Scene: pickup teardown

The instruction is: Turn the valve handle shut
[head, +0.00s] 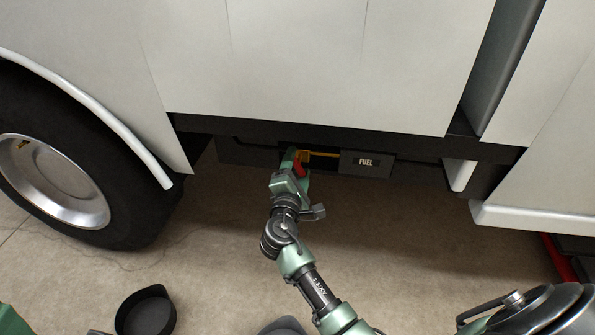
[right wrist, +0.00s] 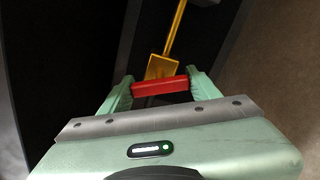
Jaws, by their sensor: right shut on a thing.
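The red valve handle (right wrist: 159,89) lies across between the two fingers of my right gripper (right wrist: 160,92) in the right wrist view. The jaws are shut on it. A yellow valve body with a yellow pipe (right wrist: 172,42) runs on just beyond the handle. In the head view the red handle (head: 299,164) shows beside the fingers of my right gripper (head: 295,160), under the truck's lower edge. The yellow pipe (head: 322,154) leads right from there to the box marked FUEL. The fingers partly hide the handle and valve. My left gripper is not seen.
The dark box marked FUEL (head: 366,163) sits close to the right of the valve. The truck's pale side panel (head: 300,60) overhangs above. A large wheel (head: 60,165) stands at left. A dark round container (head: 146,312) is on the floor.

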